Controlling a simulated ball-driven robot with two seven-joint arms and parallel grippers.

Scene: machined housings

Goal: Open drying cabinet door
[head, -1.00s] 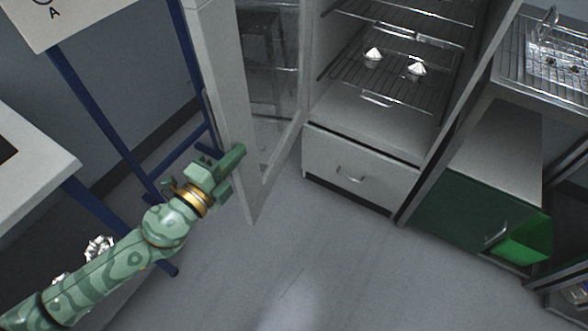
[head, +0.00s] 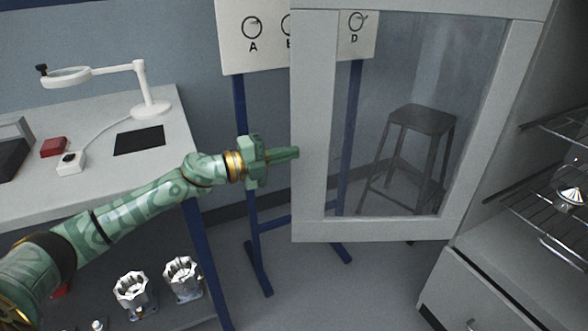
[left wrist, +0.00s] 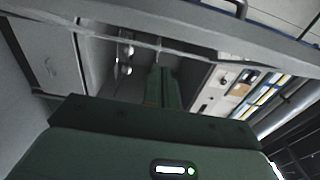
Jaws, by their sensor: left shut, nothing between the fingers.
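The drying cabinet door (head: 310,110) is a pale frame around a clear pane. In the head view it stands swung wide open, out to the left of the cabinet (head: 505,215). My left gripper (head: 295,153) is shut and empty, its fingertips at the free left edge of the door frame. I cannot tell whether they touch it. In the left wrist view my shut fingers (left wrist: 163,88) point away over a blurred, tilted scene. A pale bar crosses above them, and I cannot tell which part it is. My right gripper is not in view.
Wire racks (head: 545,200) with a white-topped part (head: 570,196) show inside the cabinet. A stool (head: 420,125) shows through the pane. A lettered board (head: 262,50) on blue posts stands behind the door. A bench (head: 100,185) with a magnifier lamp (head: 150,90) is at left.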

